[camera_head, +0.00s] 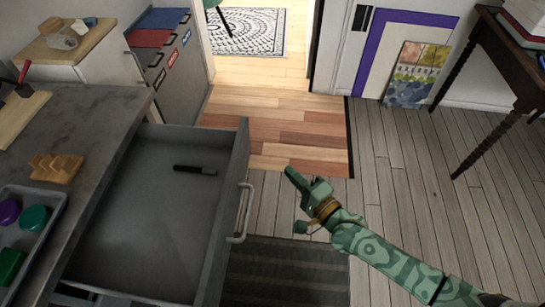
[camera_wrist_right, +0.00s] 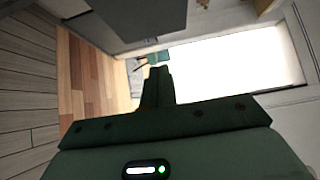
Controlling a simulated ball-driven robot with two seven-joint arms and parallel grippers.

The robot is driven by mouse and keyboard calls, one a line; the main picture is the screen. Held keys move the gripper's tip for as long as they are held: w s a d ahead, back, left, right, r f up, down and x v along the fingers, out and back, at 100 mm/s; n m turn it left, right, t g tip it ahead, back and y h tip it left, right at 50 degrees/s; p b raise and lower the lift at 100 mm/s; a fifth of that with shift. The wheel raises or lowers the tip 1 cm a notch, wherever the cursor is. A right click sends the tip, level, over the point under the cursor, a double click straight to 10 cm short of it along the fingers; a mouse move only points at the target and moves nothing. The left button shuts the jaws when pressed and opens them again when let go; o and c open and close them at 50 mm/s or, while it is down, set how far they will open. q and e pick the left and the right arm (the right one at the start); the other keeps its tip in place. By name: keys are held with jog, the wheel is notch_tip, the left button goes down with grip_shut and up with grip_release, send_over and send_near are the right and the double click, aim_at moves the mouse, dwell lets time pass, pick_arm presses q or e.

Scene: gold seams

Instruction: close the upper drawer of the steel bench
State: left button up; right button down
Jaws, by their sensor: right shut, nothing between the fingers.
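The upper drawer (camera_head: 150,215) of the steel bench (camera_head: 85,125) is pulled far out in the head view. Its grey interior is in plain sight, and a small black-handled object (camera_head: 195,170) lies inside. The drawer's bar handle (camera_head: 241,213) is on the front panel, facing right. My right gripper (camera_head: 291,174) is shut and empty, to the right of the drawer front and apart from the handle. Its closed fingers (camera_wrist_right: 158,80) also show in the right wrist view. My left gripper is not in view.
The bench top holds a wooden rack (camera_head: 57,168), a grey tray (camera_head: 42,195) with coloured pieces and a cutting board (camera_head: 20,115). A dark mat (camera_head: 285,272) lies on the floor below my right arm. A dark table (camera_head: 490,60) stands at right. Floor between is clear.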

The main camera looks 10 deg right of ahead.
jog(key=b, duration=0.3)
send_near(247, 142)
jog(key=w+d, duration=0.2)
jog(key=w, duration=0.1)
jog(key=a, duration=0.1)
jog(key=w+a, duration=0.1)
jog(key=w+a+b, duration=0.1)
jog(key=shift+a+f, duration=0.15)
jog(key=shift+a, duration=0.15)
jog(key=shift+w+a, duration=0.15)
jog(key=shift+a, duration=0.4)
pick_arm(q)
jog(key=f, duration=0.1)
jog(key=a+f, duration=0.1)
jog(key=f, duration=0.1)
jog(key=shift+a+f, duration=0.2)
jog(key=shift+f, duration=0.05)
pick_arm(e)
jog(key=shift+a, duration=0.1)
